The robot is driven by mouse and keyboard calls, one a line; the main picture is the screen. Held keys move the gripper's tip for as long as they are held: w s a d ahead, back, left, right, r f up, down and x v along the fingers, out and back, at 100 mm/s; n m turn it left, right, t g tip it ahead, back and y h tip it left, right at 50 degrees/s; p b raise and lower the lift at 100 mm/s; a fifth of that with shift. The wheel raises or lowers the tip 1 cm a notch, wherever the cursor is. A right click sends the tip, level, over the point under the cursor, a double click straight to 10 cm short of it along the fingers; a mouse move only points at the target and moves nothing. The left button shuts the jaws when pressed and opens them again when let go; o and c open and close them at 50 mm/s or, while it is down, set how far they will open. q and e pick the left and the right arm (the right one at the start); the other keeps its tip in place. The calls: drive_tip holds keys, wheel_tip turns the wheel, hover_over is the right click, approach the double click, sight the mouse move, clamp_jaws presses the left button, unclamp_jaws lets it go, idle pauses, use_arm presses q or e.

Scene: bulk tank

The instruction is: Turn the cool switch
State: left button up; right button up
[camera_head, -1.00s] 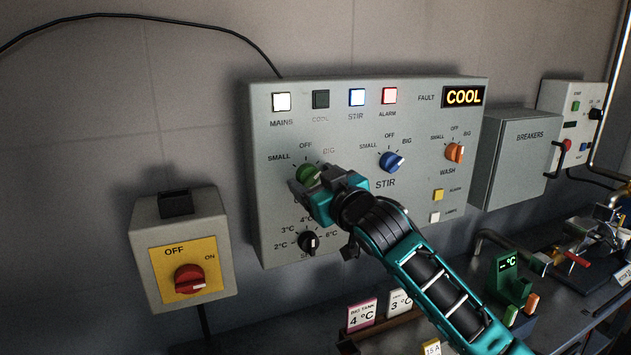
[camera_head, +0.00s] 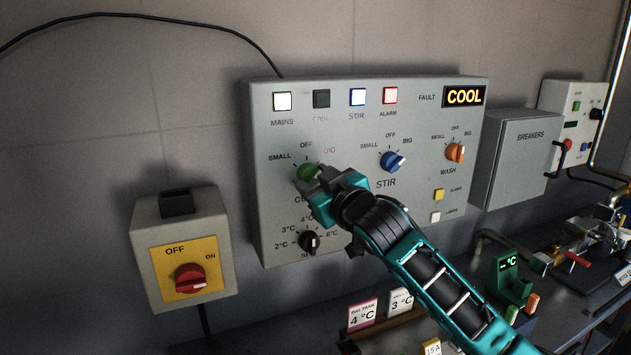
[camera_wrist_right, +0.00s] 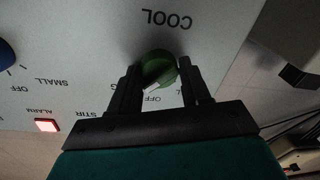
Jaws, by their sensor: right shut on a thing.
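The cool switch (camera_head: 307,172) is a round green knob at the left of the grey control panel, below the OFF mark. My right gripper (camera_head: 317,181) is at the knob and hides part of it and its label. In the right wrist view, upside down, the green knob (camera_wrist_right: 158,66) sits between the two dark fingers of the gripper (camera_wrist_right: 160,80), which is shut on it. A white mark on the knob points near OFF. The cool lamp (camera_head: 321,99) is dark, and the display (camera_head: 464,97) reads COOL. My left gripper is not in view.
A blue stir knob (camera_head: 392,162) and an orange wash knob (camera_head: 455,153) are to the right. A black dial (camera_head: 309,242) sits below the gripper. A red mains switch (camera_head: 190,279) is at lower left. A bench with signs and fittings lies at lower right.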

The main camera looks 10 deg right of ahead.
drive_tip(key=n, duration=0.4)
drive_tip(key=shift+d+r+n, duration=0.15)
drive_tip(key=shift+n, duration=0.25)
drive_tip(key=shift+r+n, duration=0.1)
drive_tip(key=shift+n, duration=1.5)
drive_tip(key=o, duration=0.8)
drive_tip(key=shift+o, duration=1)
drive_tip(key=shift+s, duration=0.1)
drive_tip(key=b+v, duration=0.1)
drive_tip(key=v, duration=1.1)
drive_tip(key=shift+s+r, duration=0.2)
drive_tip(key=shift+s, duration=0.15)
